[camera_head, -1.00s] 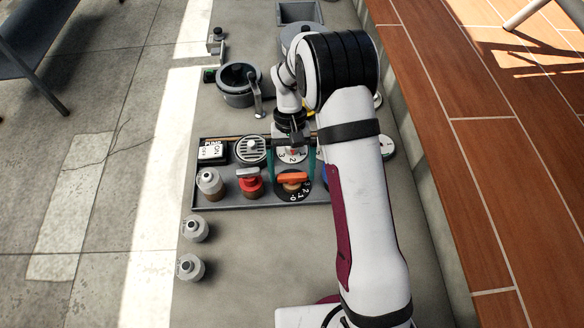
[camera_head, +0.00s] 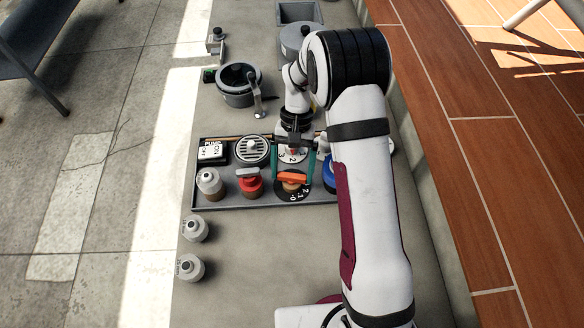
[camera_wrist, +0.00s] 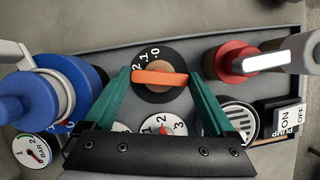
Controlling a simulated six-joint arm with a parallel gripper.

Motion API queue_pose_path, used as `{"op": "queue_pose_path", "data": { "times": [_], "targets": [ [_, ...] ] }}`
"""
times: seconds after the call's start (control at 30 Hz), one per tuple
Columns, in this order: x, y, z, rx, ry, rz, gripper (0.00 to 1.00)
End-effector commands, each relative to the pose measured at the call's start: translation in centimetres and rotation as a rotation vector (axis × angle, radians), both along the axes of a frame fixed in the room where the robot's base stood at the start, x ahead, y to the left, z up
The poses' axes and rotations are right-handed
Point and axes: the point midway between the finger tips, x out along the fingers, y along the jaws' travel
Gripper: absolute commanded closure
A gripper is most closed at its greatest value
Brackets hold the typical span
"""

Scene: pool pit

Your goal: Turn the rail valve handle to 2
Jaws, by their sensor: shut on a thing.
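The rail valve has an orange bar handle (camera_head: 292,178) on a round black dial (camera_head: 281,195) marked 2, 1 and 0, in the front row of the grey tray. In the wrist view the handle (camera_wrist: 160,78) lies crosswise, with its left end just below the 2 and the 0 near the top of the dial. I cannot tell which end is the pointer. My gripper (camera_wrist: 162,88) has its teal fingers at the two ends of the handle, shut on it. The gripper also shows over the handle in the head view (camera_head: 291,173).
A white dial (camera_wrist: 162,126), a round grille (camera_head: 252,149) and an ON/OFF switch (camera_head: 212,151) are close by. A grey pot (camera_head: 238,84) stands behind the tray.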

Motion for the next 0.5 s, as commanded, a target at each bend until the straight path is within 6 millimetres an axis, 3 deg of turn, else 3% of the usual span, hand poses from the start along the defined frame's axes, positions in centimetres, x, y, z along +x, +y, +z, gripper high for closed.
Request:
{"op": "queue_pose_path", "data": {
  "times": [0.5],
  "targets": [
    [-0.06,-0.15,0.03,0.001,0.0,-0.262,0.66]
  ]
}}
